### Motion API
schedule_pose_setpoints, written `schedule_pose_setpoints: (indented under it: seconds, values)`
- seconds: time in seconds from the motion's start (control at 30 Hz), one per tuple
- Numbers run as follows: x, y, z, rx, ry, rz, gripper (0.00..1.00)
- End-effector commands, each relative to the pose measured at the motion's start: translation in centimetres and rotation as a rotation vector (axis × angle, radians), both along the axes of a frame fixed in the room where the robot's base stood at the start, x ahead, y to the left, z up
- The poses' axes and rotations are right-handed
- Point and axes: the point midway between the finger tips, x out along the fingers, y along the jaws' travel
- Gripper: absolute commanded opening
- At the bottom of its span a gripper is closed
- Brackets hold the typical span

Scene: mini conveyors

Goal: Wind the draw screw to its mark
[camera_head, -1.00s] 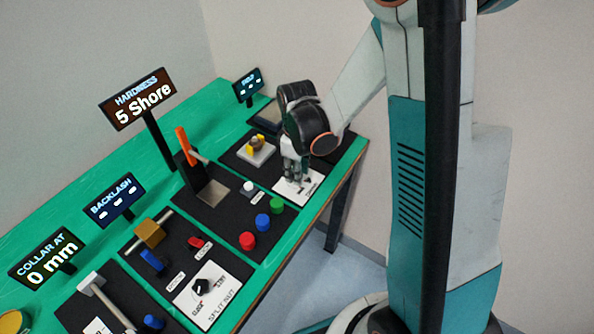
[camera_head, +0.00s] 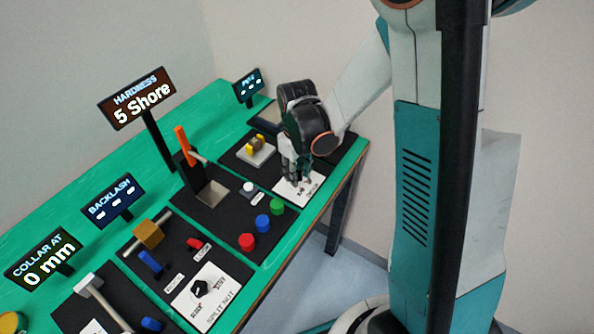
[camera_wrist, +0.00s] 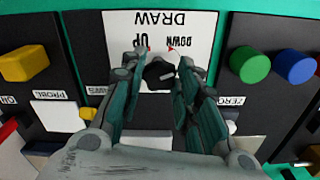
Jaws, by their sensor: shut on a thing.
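The draw screw control is a small dark knob (camera_wrist: 159,74) on a white plate (camera_wrist: 187,24) marked DRAW, UP and DOWN, seen upside down in the wrist view. In the head view my gripper (camera_head: 294,178) points down at the white plate (camera_head: 314,187) at the table's right end. The knob is mostly hidden there.
Green (camera_head: 278,203), blue (camera_head: 263,223) and red (camera_head: 246,242) buttons stand left of the plate in the head view. An orange lever (camera_head: 182,140) and a grey block (camera_head: 256,154) stand behind. Signs read 5 Shore (camera_head: 137,97) and 0 mm (camera_head: 40,259).

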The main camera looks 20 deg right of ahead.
Motion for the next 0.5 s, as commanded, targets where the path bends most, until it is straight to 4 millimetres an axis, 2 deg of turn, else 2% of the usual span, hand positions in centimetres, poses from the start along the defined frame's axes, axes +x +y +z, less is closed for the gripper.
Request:
schedule_pose_setpoints:
  seconds: [0.13, 0.17, 0.23, 0.5]
  values:
    - [0.02, 0.00, 0.01, 0.000, 0.000, 0.001, 0.06]
    - [0.02, 0.00, 0.01, 0.000, 0.000, 0.001, 0.32]
    - [0.02, 0.00, 0.01, 0.000, 0.000, 0.001, 0.48]
    - [0.01, -0.01, 0.01, 0.000, 0.000, 0.001, 0.50]
